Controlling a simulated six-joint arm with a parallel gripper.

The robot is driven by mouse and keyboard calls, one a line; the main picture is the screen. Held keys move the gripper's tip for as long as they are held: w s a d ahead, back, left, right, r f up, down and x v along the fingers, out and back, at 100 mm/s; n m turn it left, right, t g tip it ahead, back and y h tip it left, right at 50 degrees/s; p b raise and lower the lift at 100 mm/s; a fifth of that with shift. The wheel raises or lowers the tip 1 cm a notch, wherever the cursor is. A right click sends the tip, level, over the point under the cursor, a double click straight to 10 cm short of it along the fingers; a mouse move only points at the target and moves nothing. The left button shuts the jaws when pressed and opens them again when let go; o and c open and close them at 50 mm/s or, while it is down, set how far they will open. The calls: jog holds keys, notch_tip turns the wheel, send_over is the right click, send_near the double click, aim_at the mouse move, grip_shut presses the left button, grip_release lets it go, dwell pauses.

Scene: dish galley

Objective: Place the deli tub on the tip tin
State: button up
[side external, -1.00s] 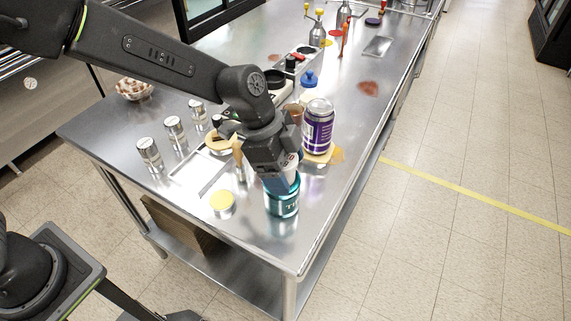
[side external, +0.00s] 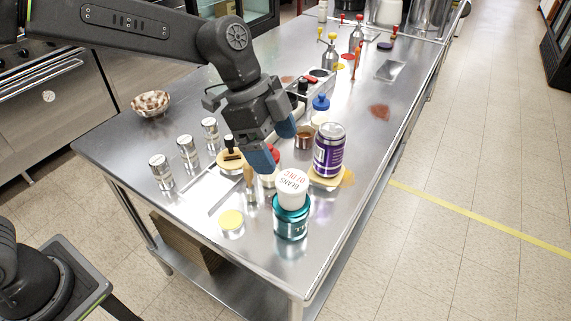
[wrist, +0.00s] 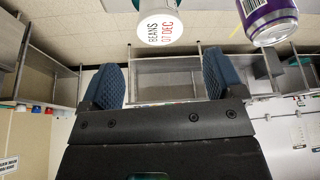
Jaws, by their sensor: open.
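In the wrist view the tub's labelled face (wrist: 160,27) is at the top, beyond my open fingers (wrist: 160,80).
A purple can (side external: 329,150) stands on a board (side external: 322,181) just right of the tub. A yellow-lidded jar (side external: 232,222), a brush (side external: 250,185) and several silver canisters (side external: 188,152) are to the left. A copper cup (side external: 304,137) is behind. The table's front edge is close.

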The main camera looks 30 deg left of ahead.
jog(key=s+a+r+n+t+y, duration=0.2)
jog(key=s+a+r+n, duration=0.45)
jog(key=a, duration=0.45)
jog(key=s+a+f+n+t+y, duration=0.2)
jog(key=s+a+f+n, duration=0.1)
jog(key=s+a+n, duration=0.6)
jog(key=s, duration=0.2)
jog(key=shift+s+t+y, duration=0.3)
jog(key=shift+t, duration=0.1)
jog(key=shift+f, duration=0.1)
